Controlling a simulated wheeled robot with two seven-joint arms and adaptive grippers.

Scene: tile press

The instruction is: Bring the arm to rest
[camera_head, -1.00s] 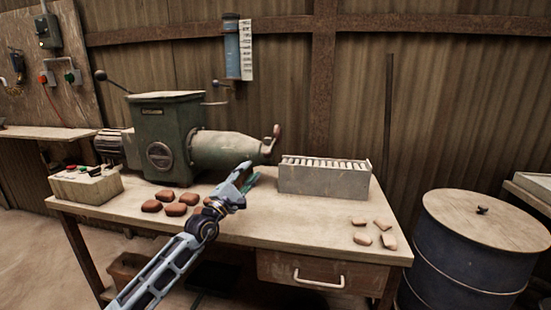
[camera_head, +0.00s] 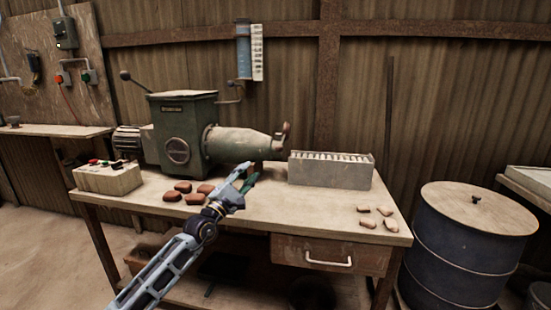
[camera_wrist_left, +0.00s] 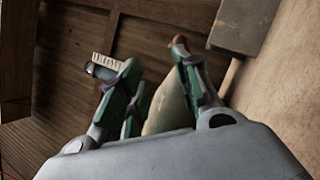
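My left arm comes in from the lower part of the head view, and my left gripper (camera_head: 249,173) is held over the workbench (camera_head: 290,208). It is in front of the nozzle of the green press (camera_head: 183,130) and left of the grey slotted box (camera_head: 330,171). In the left wrist view, the green-padded fingers (camera_wrist_left: 158,88) are spread apart with nothing held between them. The press nozzle (camera_wrist_left: 168,115) shows behind the gap. My right gripper is not in view.
Several red-brown lumps (camera_head: 172,197) lie left of my gripper, and several pale pieces (camera_head: 367,223) lie at the bench's right end. A control box (camera_head: 108,179) sits at the left end. A blue drum (camera_head: 455,255) stands right of the bench.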

